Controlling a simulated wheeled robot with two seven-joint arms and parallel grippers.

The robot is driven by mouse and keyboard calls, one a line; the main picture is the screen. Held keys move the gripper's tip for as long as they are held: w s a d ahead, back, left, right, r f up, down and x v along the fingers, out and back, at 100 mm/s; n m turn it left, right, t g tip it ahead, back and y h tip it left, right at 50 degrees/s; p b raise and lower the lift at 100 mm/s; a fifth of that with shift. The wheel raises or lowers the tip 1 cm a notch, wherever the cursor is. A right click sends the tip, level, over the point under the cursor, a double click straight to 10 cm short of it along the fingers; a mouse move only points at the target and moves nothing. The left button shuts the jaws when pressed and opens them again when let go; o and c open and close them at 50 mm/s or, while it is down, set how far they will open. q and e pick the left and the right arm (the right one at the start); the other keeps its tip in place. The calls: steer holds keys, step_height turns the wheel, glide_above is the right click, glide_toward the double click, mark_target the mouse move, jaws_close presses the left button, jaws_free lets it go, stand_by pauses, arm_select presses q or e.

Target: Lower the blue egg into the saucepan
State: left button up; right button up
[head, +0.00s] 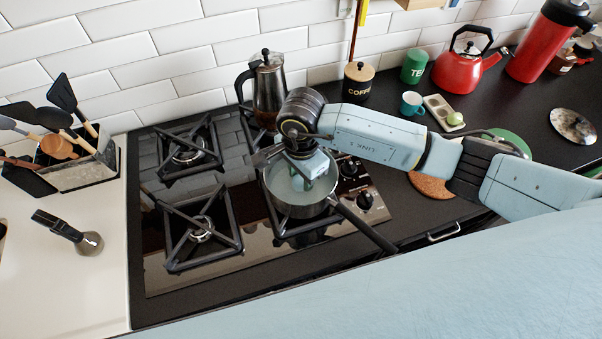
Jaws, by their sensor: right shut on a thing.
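The saucepan (298,211) stands on the front right burner of the gas hob, its dark handle pointing toward the lower right. It seems to hold a pale liquid. My right gripper (306,182) points down into the saucepan's mouth from above, with its fingers within the rim as seen from here. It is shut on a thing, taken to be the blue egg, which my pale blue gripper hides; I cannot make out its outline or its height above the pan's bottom. My left gripper is not in view.
A moka-style pot (268,80) stands on the back right burner, close behind my wrist. The left burners (202,233) are empty. A coffee tin (358,82), teal mug (412,104), tray with a green egg (455,118) and red kettle (462,70) stand behind my right arm.

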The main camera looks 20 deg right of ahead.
steer(key=shift+f+b, duration=0.35)
steer(key=shift+f, duration=0.05)
stand_by(0.5)
steer(key=o, duration=0.7)
steer(key=shift+o, duration=0.2)
step_height(320, 180, up, 13)
steer(key=shift+r, duration=0.2)
